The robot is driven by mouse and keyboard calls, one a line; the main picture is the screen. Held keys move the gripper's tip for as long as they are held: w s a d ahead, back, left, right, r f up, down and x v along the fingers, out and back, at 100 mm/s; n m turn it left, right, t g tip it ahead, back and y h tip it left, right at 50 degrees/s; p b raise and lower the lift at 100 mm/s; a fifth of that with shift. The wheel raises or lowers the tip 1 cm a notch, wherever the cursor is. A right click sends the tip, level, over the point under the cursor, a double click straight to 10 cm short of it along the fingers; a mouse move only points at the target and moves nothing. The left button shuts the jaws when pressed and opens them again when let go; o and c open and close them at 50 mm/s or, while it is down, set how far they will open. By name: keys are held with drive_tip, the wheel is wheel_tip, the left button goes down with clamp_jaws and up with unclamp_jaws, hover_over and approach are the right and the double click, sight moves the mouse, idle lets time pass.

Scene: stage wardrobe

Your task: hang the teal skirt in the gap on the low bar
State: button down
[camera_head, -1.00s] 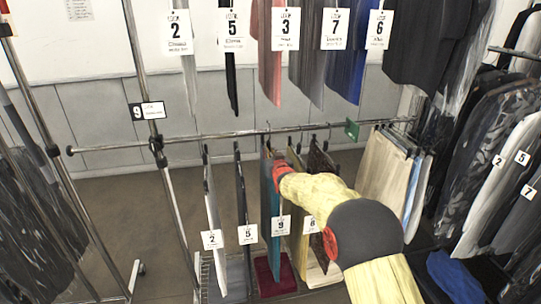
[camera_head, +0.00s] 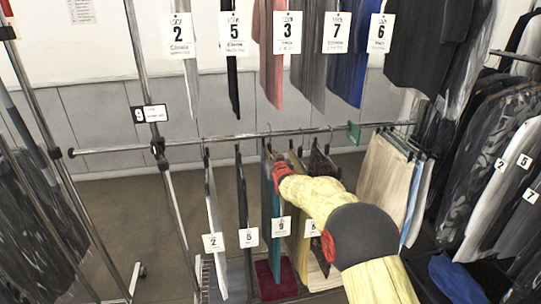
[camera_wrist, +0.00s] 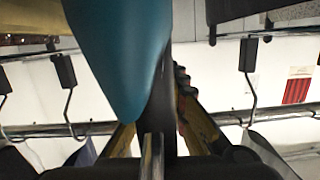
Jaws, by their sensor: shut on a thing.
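The teal skirt (camera_head: 266,205) hangs upright at the low bar (camera_head: 225,137), between the clothes tagged 5 and 8. A tag numbered 9 (camera_head: 281,226) shows beside it. In the wrist view the teal skirt (camera_wrist: 118,55) fills the upper middle. My gripper (camera_head: 276,163) is at the top of the skirt just below the bar, shut on its hanger.
Clothes tagged 2 (camera_head: 213,205) and 5 (camera_head: 242,195) hang to the left. Beige trousers (camera_head: 383,178) hang to the right. An upper row of tagged clothes hangs above. A green tag (camera_head: 353,131) sits on the bar. A dark red folded cloth (camera_head: 276,280) lies below the skirt.

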drive_tip(key=shift+f, duration=1.35)
drive_tip(key=c, duration=2.1)
unclamp_jaws()
drive_tip(key=o, duration=0.4)
drive_tip(key=shift+f, duration=0.1)
